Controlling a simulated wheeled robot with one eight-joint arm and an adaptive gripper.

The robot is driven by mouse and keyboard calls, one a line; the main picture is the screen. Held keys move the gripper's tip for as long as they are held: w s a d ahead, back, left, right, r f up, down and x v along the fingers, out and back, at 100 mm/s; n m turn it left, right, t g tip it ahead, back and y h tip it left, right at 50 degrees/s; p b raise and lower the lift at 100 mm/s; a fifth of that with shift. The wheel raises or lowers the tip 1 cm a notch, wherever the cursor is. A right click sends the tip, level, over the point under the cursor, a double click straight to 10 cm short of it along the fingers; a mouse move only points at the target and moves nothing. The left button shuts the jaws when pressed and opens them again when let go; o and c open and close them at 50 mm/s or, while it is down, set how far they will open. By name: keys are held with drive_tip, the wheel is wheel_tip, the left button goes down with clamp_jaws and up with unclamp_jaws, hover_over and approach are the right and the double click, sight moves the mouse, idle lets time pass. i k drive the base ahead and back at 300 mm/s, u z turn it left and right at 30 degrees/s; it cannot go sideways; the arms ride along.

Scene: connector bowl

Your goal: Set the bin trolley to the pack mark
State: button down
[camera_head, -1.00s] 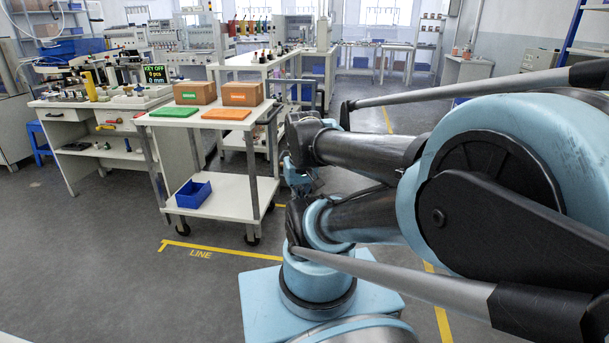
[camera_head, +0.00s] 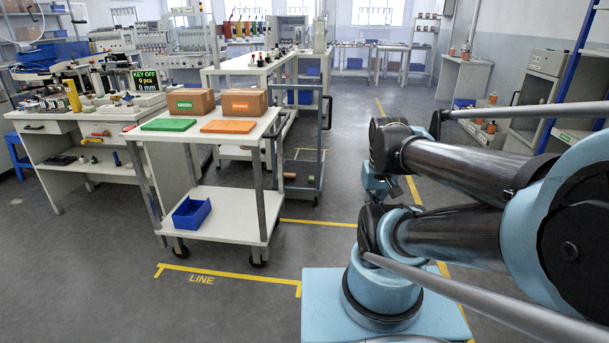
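A white two-deck trolley (camera_head: 222,235) on casters, which looks like the bin trolley, stands left of the middle. Its top carries two brown boxes, one with a green label (camera_head: 190,103) and one with an orange label (camera_head: 243,103). A green mat (camera_head: 169,125) and an orange mat (camera_head: 228,127) lie in front of them. An empty blue bin (camera_head: 191,213) sits on the lower deck. A yellow floor mark lettered LINE (camera_head: 202,279) lies just in front of the trolley. I see no lettered pack mark. My arm is folded at the right, away from the trolley; my gripper's fingers are hidden.
A workbench (camera_head: 75,140) with a KEY OFF display (camera_head: 147,80) stands close on the left. A grey cart (camera_head: 300,185) with a dark handle stands behind the trolley. Yellow lines (camera_head: 318,223) cross the floor at the middle. The front left floor is clear.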

sight(249, 216)
drive_tip(key=u, duration=0.15)
drive_tip(key=i, duration=1.25)
drive_tip(key=u, duration=0.6)
